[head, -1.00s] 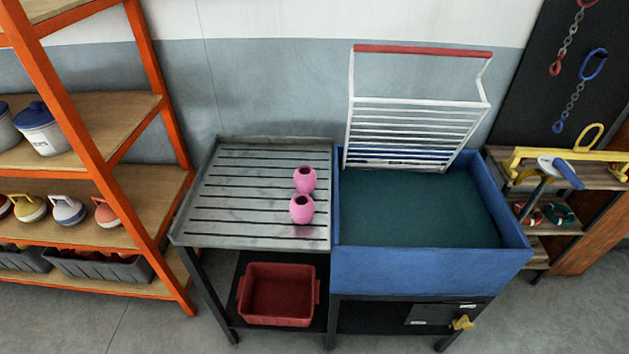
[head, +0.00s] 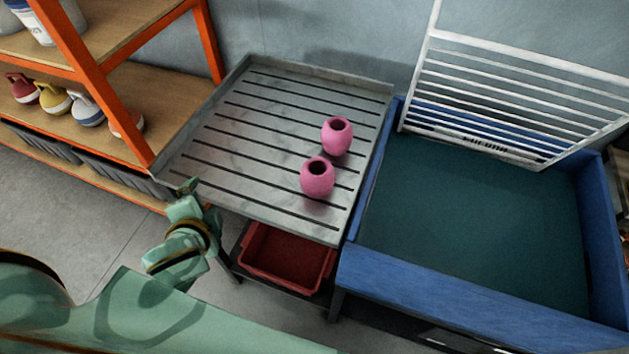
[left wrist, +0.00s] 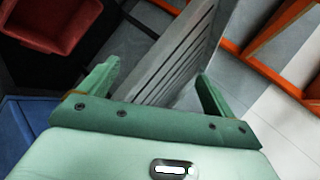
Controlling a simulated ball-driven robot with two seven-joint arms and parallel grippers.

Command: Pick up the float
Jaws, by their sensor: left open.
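Two pink floats, rounded with a dark hole in the top, stand on a grey slatted metal table (head: 225,160). The nearer float (head: 317,180) is close to the table's right part, and the farther float (head: 337,137) is just behind it, slightly right. My left gripper (head: 192,196) is by the table's front left corner, well left of both floats. In the left wrist view my left gripper (left wrist: 157,86) has its fingers apart, with the slatted table beyond them and no float between them. My right gripper is not in view.
A blue tub (head: 450,290) with a dark green bottom and a raised white rack (head: 500,95) adjoins the table's right side. A red bin (head: 285,258) sits below the table. Orange shelving (head: 85,75) with several coloured weight-like items stands at left.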

